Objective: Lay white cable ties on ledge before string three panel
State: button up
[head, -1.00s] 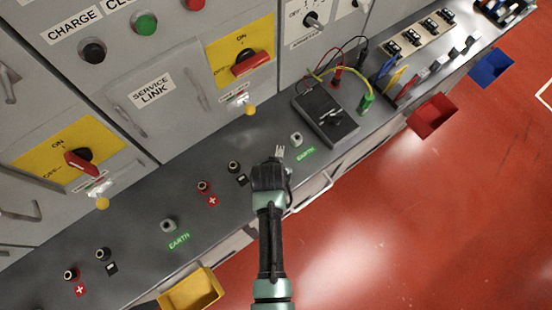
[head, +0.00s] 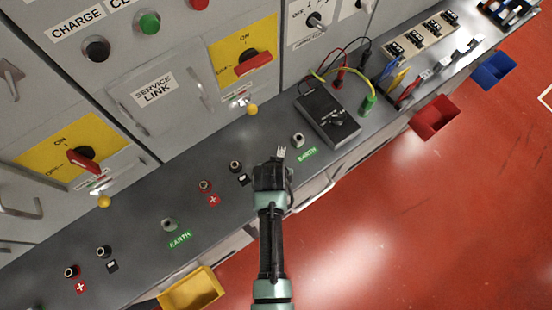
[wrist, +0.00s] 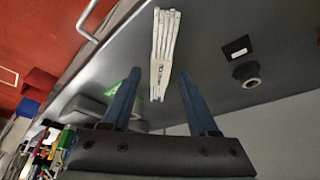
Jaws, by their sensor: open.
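The white cable ties (wrist: 163,45) are a narrow bundle in the wrist view, against the grey ledge (wrist: 205,35). They run from beyond my fingertips back between the two blue fingers, nearer the left finger. In the head view only a small white end of the ties (head: 281,152) shows past my gripper (head: 278,163). My gripper (wrist: 160,75) is open, with space on both sides of the bundle. I cannot tell whether the ties touch the ledge. No panel in view has a readable string number.
Terminals stand along the ledge, including a black one (head: 236,166) and an earth post (head: 298,139) near my gripper. A black meter (head: 325,115) with leads lies to the right. Yellow (head: 192,289), red (head: 435,116) and blue (head: 493,69) bins hang at the front edge.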

jog(key=d+v, duration=0.1)
jog(key=v, duration=1.1)
jog(key=w+r+t, duration=0.4)
jog(key=w+r, duration=0.2)
jog(key=r, duration=0.6)
jog(key=w+r+t, duration=0.4)
jog(key=w+r, duration=0.1)
jog(key=r, duration=0.6)
jog(key=w+r+t, duration=0.3)
jog(key=w+r, duration=0.3)
jog(key=r, duration=0.6)
jog(key=s+r+t, duration=0.4)
jog(key=r, duration=0.7)
jog(key=s+r+n+t, duration=0.1)
jog(key=s+r+t, duration=0.3)
jog(key=r, duration=0.7)
jog(key=s+r+t, duration=0.3)
jog(key=s+r, duration=0.2)
jog(key=r, duration=0.5)
jog(key=shift+s+r+n+t, duration=0.2)
jog(key=shift+r+n+t, duration=0.2)
